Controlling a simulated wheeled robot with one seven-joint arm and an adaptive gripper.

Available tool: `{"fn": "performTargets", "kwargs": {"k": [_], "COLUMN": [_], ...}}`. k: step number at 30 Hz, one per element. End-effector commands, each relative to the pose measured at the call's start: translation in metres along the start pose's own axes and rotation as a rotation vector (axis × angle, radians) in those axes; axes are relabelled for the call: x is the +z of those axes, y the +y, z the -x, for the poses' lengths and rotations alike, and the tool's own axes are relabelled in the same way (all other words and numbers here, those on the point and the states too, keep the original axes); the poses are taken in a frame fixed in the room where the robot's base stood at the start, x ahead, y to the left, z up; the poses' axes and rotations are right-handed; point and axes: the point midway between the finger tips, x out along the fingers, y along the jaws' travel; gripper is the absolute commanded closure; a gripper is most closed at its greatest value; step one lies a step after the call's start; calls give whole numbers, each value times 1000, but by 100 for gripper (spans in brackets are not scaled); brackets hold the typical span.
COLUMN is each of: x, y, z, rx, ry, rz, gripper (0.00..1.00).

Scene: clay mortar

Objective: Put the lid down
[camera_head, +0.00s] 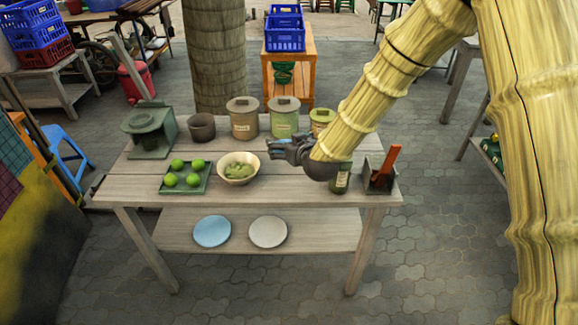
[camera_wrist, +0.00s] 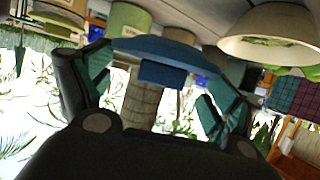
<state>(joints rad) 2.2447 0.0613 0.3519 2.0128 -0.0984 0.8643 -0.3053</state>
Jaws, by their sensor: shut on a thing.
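A blue lid (camera_wrist: 160,52) with a small block-shaped handle shows between the fingers of my gripper (camera_wrist: 158,78) in the wrist view. My gripper is shut on this lid. In the head view my gripper (camera_head: 277,149) is above the wooden table, just right of the cream bowl. The lid is hard to make out there; only small bluish patches show at the fingers. A dark green jar (camera_head: 341,182) with a label stands below my wrist at the table's front right; its top is hidden.
Behind my gripper stand lidded canisters, brown (camera_head: 244,122), green (camera_head: 284,122) and olive (camera_head: 319,118). The cream bowl (camera_head: 239,179), a tray of limes (camera_head: 204,187) and a dark pot (camera_head: 201,128) are left. A holder (camera_head: 380,180) with a red-handled tool stands right.

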Motion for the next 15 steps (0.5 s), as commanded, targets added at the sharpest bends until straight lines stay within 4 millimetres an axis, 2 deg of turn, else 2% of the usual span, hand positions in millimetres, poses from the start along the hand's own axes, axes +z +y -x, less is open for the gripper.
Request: {"fn": "performTargets", "kwargs": {"k": [15], "x": [52], "y": [6], "z": [-18], "rx": [7], "ry": [-1], "rz": [-3], "gripper": [26]}}
